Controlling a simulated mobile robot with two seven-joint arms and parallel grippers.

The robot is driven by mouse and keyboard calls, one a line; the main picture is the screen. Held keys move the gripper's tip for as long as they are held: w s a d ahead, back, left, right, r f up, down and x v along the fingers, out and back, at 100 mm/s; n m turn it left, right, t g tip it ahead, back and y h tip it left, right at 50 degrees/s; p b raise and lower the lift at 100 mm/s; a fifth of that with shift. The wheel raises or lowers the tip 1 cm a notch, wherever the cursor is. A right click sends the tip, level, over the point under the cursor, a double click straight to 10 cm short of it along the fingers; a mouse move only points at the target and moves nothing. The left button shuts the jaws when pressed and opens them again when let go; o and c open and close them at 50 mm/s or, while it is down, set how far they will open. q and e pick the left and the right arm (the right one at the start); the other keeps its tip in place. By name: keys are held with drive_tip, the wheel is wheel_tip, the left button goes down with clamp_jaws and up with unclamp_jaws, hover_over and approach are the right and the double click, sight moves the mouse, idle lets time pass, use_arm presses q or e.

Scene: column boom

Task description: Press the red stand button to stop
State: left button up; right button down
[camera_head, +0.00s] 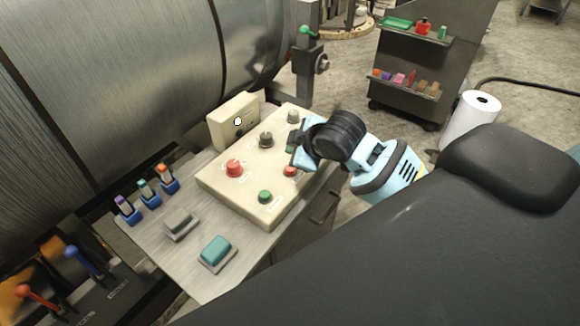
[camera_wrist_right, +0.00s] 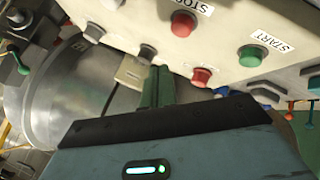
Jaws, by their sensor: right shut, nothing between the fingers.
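A beige control stand (camera_head: 220,187) with several buttons and knobs sits on a metal console. A small red button (camera_head: 290,171) is on its right part, just below my right gripper (camera_head: 294,151). In the right wrist view a red button (camera_wrist_right: 184,24) beside a STOP label is at the top. The right gripper's fingers (camera_wrist_right: 158,72) are shut and empty, below and left of that button in the picture, apart from it. A larger red mushroom button (camera_head: 234,168) is on the stand's left; a red knob (camera_wrist_right: 201,77) also shows in the wrist view. My left gripper is out of view.
A green button (camera_head: 265,196) is near the stand's front; the wrist view shows one labelled START (camera_wrist_right: 250,55). Dark knobs (camera_head: 266,139) stand further back. A teal pedal-like block (camera_head: 215,251) and small coloured holders (camera_head: 148,195) lie left. A large metal drum (camera_head: 150,70) is behind.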

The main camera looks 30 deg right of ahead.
drive_tip(key=shift+r, duration=0.85)
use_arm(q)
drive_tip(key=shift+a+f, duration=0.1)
